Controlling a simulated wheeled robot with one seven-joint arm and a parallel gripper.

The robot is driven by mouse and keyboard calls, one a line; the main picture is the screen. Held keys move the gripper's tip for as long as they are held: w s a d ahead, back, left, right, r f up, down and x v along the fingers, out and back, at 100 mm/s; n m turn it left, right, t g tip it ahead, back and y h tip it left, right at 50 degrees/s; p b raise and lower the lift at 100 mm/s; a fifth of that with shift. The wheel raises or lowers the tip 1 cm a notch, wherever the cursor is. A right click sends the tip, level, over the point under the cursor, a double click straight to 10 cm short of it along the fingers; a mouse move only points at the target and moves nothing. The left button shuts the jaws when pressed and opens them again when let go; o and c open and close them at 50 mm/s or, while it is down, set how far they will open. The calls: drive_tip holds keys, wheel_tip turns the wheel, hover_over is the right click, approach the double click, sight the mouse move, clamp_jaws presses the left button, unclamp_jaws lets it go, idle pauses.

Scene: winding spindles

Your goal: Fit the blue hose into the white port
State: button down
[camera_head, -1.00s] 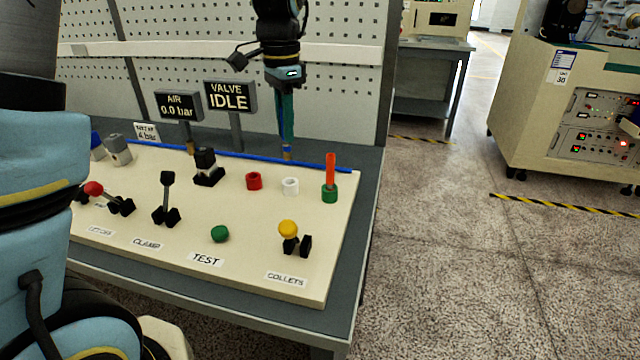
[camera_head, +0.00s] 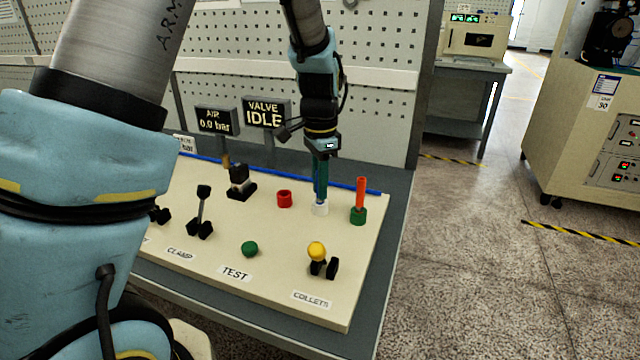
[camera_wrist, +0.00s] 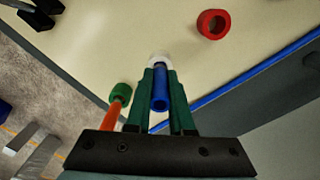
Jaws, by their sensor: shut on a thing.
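My gripper (camera_head: 320,170) is shut on the blue hose (camera_wrist: 160,92), which stands between the green fingers in the wrist view. The white port (camera_head: 320,209) is on the cream panel, directly below the fingertips. In the wrist view the white port (camera_wrist: 158,60) shows just past the hose's far end. The hose end appears at or in the port's mouth, but the fingers hide how deep it sits. The hose looks about upright in the head view.
The green port (camera_head: 358,215) with an orange hose (camera_head: 361,192) stands close on the right. The red port (camera_head: 285,198) is empty on the left. A yellow-knobbed lever (camera_head: 316,252) is in front. A blue rail (camera_head: 350,187) runs behind. The valve sign (camera_head: 266,113) reads IDLE.

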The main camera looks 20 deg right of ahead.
drive_tip(key=c, duration=0.8)
unclamp_jaws()
wheel_tip(320, 180, up, 12)
drive_tip(key=shift+r+b, duration=0.1)
drive_tip(key=shift+b, duration=0.7)
drive_tip(key=w+a+f+n, duration=0.1)
drive_tip(key=a+f+n, duration=0.1)
drive_tip(key=a+n, duration=0.35)
drive_tip(key=w+a+f+n, duration=0.1)
drive_tip(key=a+f+n, duration=0.15)
drive_tip(key=a, duration=0.65)
drive_tip(key=s+a+f+n, duration=0.2)
drive_tip(key=a, duration=0.3)
drive_tip(key=s+a+f+n+t, duration=0.1)
drive_tip(key=s+a+f+n, duration=0.1)
drive_tip(key=a, duration=0.3)
drive_tip(key=s+a+f+n, duration=0.2)
drive_tip(key=a+n, duration=0.2)
drive_tip(key=a, duration=0.1)
drive_tip(key=shift+a+t, duration=0.3)
drive_tip(key=shift+a, duration=0.05)
